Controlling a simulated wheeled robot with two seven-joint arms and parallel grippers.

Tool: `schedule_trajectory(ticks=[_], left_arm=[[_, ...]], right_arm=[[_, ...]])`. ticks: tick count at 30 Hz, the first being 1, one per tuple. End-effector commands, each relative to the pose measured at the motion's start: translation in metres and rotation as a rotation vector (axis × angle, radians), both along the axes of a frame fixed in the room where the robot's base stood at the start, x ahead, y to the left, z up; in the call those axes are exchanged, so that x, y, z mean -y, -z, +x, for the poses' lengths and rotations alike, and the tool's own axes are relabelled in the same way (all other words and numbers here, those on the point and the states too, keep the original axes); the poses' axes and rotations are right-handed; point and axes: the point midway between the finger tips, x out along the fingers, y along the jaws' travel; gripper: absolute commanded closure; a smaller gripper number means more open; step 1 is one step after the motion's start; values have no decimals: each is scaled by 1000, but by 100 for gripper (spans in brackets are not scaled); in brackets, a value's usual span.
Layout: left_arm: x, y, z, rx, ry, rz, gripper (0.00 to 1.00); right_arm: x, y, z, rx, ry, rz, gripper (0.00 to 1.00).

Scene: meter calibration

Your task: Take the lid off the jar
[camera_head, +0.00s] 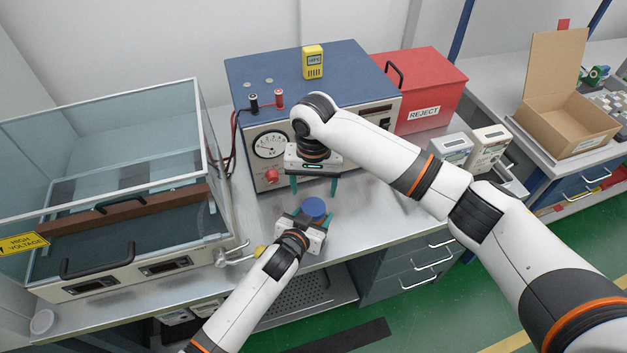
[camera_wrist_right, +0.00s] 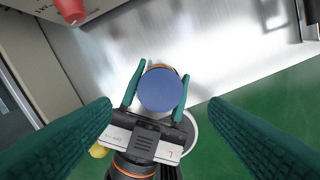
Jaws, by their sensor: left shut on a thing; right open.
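The jar's round blue lid (camera_head: 314,206) shows near the front edge of the bench, and it also fills the middle of the right wrist view (camera_wrist_right: 160,91). The jar's body is mostly hidden under the lid; only a thin brownish rim shows. My left gripper (camera_head: 313,215) is shut on the jar, one teal finger on each side of it. My right gripper (camera_head: 314,184) is open and empty. It points down above the jar, and in the right wrist view its fingers stand wide to both sides of the lid, apart from it.
A blue meter cabinet (camera_head: 300,80) with a dial and red knob (camera_head: 271,176) stands close behind my right gripper. A glass high-voltage enclosure (camera_head: 110,150) is at left. A red reject box (camera_head: 425,85) and an open carton (camera_head: 565,115) are at right.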

Motion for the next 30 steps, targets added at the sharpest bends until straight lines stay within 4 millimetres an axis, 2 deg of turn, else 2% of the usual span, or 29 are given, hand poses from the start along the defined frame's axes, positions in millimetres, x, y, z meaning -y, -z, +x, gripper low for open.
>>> schedule_trajectory(ticks=[6, 12, 17, 24, 30], left_arm=[[0, 1, -1, -3, 0, 1, 100], [0, 1, -1, -3, 0, 1, 100], [0, 1, -1, -3, 0, 1, 100], [0, 1, -1, -3, 0, 0, 100], [0, 1, -1, -3, 0, 0, 100]], right_arm=[[1, 36, -1, -2, -2, -3, 31], [0, 60, -1, -1, -3, -2, 31], [0, 67, 0, 0, -3, -1, 31], [0, 68, 0, 0, -4, -1, 31], [0, 68, 0, 0, -4, 0, 64]])
